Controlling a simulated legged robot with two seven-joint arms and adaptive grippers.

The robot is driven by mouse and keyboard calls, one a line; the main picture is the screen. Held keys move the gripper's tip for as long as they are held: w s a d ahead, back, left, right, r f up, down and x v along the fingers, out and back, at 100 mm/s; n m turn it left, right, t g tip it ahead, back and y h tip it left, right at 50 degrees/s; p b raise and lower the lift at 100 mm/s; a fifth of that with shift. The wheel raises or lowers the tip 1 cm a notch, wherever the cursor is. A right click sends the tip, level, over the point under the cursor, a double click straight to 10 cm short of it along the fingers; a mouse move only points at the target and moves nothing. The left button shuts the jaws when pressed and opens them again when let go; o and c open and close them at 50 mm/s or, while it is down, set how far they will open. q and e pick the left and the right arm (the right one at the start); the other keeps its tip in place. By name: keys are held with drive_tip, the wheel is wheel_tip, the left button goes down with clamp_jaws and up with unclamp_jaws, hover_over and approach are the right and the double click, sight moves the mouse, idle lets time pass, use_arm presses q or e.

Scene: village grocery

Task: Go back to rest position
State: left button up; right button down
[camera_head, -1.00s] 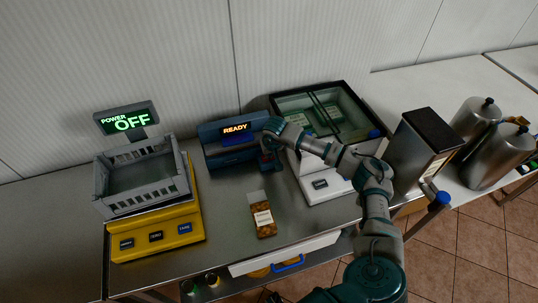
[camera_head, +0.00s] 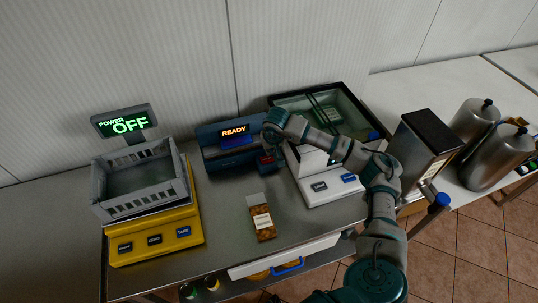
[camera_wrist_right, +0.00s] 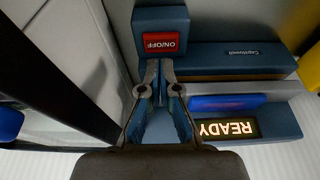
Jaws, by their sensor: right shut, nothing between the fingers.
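My right gripper (camera_head: 270,140) is over the right end of a blue machine, with its arm reaching across from the lower right. In the right wrist view the right gripper's fingers (camera_wrist_right: 153,68) are together and empty, just short of a red ON/OFF button (camera_wrist_right: 161,42). I cannot tell whether they touch it. The blue machine (camera_head: 216,151) has a lit display reading READY (camera_head: 235,130); the display also shows upside down in the wrist view (camera_wrist_right: 228,129). My left gripper is not in view.
A yellow scale (camera_head: 160,245) with a grey crate (camera_head: 140,207) stands left; its display (camera_head: 124,121) reads POWER OFF. A filled bag (camera_head: 262,220) lies mid-table. A white glass-lidded machine (camera_head: 318,187) is close under my right arm. A steel box (camera_head: 415,155) and canisters (camera_head: 497,158) stand right.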

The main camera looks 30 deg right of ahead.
drive_tip(key=shift+r, duration=0.55)
